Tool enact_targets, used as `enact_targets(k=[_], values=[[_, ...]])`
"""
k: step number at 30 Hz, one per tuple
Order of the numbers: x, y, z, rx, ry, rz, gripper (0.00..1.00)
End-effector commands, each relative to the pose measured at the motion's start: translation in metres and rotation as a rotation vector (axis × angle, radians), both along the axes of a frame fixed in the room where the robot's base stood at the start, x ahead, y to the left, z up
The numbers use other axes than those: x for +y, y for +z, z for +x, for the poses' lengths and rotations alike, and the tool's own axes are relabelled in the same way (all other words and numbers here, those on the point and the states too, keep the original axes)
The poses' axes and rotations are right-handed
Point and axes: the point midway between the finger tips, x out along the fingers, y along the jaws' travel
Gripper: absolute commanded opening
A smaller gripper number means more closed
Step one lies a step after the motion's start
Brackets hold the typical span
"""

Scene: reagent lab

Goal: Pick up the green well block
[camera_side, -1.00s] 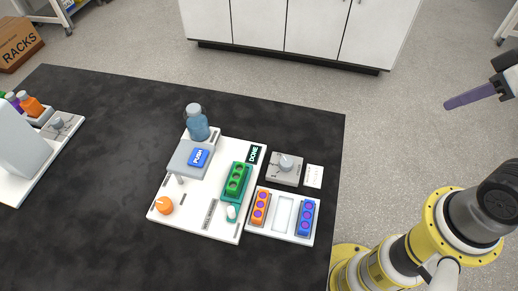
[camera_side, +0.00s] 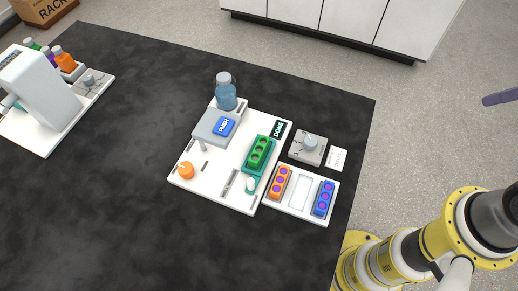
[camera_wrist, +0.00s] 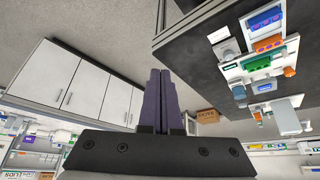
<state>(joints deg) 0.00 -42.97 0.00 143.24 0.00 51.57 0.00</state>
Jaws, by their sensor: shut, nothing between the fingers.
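The green well block (camera_side: 259,152) sits in a teal holder (camera_side: 251,169) on the white station board (camera_side: 215,182), in the middle of the side view. It also shows small in the wrist view (camera_wrist: 258,64), at the upper right. My gripper's purple fingers (camera_wrist: 161,100) are shut and empty in the wrist view. In the side view only a purple finger end (camera_side: 500,97) shows at the right edge. My gripper is off to the right of the table, well apart from the block.
An orange block (camera_side: 280,183) and a blue block (camera_side: 323,199) sit in a white tray right of the board, with an empty slot between them. A grey device with a knob (camera_side: 308,147), a blue PUSH button (camera_side: 224,126) and a blue bottle (camera_side: 226,92) stand nearby. The table front is clear.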

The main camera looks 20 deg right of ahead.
Motion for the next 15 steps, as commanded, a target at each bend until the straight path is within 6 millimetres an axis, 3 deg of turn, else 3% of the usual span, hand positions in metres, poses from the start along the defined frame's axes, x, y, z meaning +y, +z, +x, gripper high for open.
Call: enact_targets(k=[8, 15], values=[[0.0, 0.0, 0.0, 0.0, 0.0, 0.0, 0.0], [0.0, 0.0, 0.0, 0.0, 0.0, 0.0, 0.41]])
